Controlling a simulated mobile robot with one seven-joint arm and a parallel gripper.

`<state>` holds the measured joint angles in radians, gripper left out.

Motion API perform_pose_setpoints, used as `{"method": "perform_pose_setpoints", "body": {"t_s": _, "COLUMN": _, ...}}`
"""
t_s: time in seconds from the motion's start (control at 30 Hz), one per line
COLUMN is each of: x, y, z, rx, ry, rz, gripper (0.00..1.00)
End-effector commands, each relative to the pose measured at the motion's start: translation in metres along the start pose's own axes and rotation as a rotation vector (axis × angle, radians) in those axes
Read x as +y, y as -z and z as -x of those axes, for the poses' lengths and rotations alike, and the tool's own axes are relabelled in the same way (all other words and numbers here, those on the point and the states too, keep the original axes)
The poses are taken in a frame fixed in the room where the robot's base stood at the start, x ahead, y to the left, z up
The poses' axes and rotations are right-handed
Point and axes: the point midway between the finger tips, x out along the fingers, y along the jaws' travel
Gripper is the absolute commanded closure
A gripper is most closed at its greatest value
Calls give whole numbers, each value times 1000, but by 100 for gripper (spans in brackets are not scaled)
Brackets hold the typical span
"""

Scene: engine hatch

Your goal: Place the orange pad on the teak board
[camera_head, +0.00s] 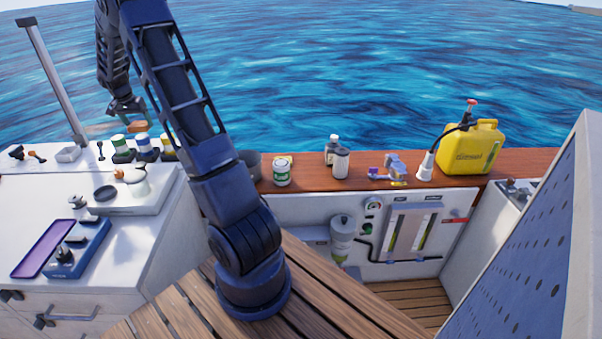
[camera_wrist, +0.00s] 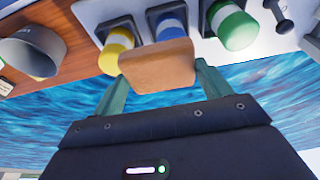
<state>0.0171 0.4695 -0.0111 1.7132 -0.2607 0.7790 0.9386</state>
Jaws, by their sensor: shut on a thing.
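My gripper (camera_head: 128,110) is raised at the left, over the back edge of the white counter. It is shut on the orange pad (camera_wrist: 157,66), a rounded block held between the two green fingertips in the wrist view. The pad also shows small under the gripper in the head view (camera_head: 138,127). A long reddish-brown wooden ledge (camera_head: 310,178) runs along the back, right of the white counter; I cannot tell for sure whether it is the teak board. Its wood also shows at upper left in the wrist view (camera_wrist: 75,50).
Green, blue and yellow-marked containers (camera_wrist: 170,25) stand in dark holders near the pad. A grey cup (camera_head: 250,164), a green-labelled can (camera_head: 282,172), bottles (camera_head: 341,162) and a yellow diesel can (camera_head: 470,148) stand on the ledge. A purple tray (camera_head: 43,249) lies at left.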

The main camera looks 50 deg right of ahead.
Motion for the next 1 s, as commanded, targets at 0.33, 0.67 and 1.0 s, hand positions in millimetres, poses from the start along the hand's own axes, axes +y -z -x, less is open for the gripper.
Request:
{"method": "perform_pose_setpoints", "body": {"t_s": 0.33, "x": 98, "y": 60, "z": -31, "rx": 0, "ry": -3, "rz": -11, "gripper": 50}}
{"method": "perform_pose_setpoints", "body": {"t_s": 0.67, "x": 193, "y": 101, "z": -54, "rx": -1, "ry": -5, "rz": -16, "gripper": 50}}
{"method": "perform_pose_setpoints", "body": {"t_s": 1.0, "x": 294, "y": 128, "z": -73, "rx": -1, "ry": -6, "rz": -22, "gripper": 50}}
